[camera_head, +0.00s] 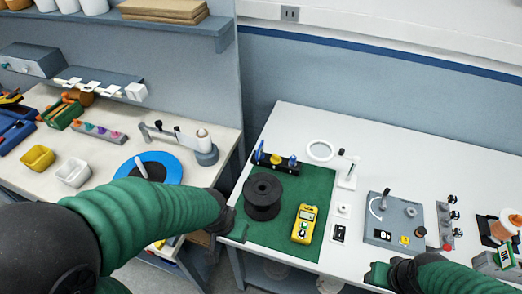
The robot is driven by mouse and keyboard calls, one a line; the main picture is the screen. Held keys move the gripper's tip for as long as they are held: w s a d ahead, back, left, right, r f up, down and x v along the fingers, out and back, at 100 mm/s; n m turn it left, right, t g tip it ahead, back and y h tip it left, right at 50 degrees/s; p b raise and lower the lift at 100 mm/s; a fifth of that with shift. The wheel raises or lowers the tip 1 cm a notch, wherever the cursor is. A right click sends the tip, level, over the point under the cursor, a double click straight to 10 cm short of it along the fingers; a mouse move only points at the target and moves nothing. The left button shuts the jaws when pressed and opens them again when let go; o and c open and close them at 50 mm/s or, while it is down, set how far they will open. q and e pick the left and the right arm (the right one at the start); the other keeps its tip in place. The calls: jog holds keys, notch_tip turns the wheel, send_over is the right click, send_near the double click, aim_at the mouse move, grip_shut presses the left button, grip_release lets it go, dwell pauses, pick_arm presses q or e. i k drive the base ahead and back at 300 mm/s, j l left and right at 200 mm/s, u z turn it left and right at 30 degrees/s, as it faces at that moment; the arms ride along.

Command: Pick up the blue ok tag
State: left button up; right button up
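Two small blue pieces stand on a black holder (276,162) at the back of the green mat (312,184): a left blue piece (259,149) and a right blue piece (292,161). I cannot tell whether either is the tag. My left gripper (238,231) is at the mat's front left corner, in front of the holder and apart from it. My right gripper (376,274) is over the table's front, right of the mat. Finger gaps on both are not clear.
A black spool (262,196) and a yellow meter (305,224) are on the mat. A ring magnifier (320,151) stands behind it. A grey panel with a crank (393,220) is at right. A gap separates this table from the left bench (110,150).

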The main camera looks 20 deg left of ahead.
aim_at(259, 154)
jog(key=z, duration=0.9)
jog(key=k+j+z, duration=0.2)
jog(key=j, duration=0.25)
jog(key=k+j+z, duration=0.2)
jog(key=j, duration=0.2)
jog(key=k+j+z, duration=0.2)
jog(key=j, duration=0.2)
jog(key=k+j+z, duration=0.2)
jog(key=j, duration=0.15)
jog(key=i+j, duration=0.05)
